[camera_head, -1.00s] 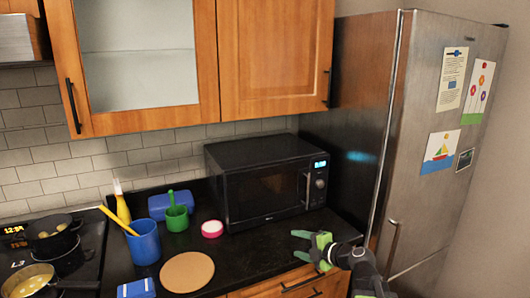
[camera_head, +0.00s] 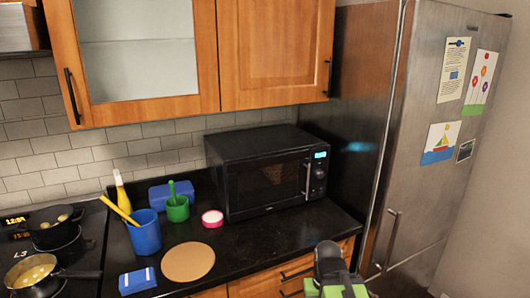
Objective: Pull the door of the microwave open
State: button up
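The black microwave (camera_head: 265,170) stands on the dark counter against the tiled wall. Its door (camera_head: 263,188) is shut, and the upright handle (camera_head: 308,178) is at the door's right edge, beside the control panel with a lit display. My gripper (camera_head: 335,290) shows only in part at the bottom edge of the view, as green pieces below a dark wrist link. It is below and in front of the microwave, apart from the handle. Its fingertips are cut off or hidden, so I cannot tell how far they are open.
A steel fridge (camera_head: 440,130) stands close on the right. A pink-and-white dish (camera_head: 212,218), green cup (camera_head: 177,209), blue cup (camera_head: 146,232) and round board (camera_head: 188,262) are left of the microwave. The counter (camera_head: 270,238) in front of it is clear. Wooden cabinets (camera_head: 275,50) hang above.

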aim_at(261, 184)
jog(key=z, duration=0.4)
jog(key=k, duration=0.15)
jog(key=u, duration=3.15)
jog(key=k, duration=1.35)
jog(key=z, duration=0.85)
jog(key=i, duration=1)
jog(key=u, duration=0.15)
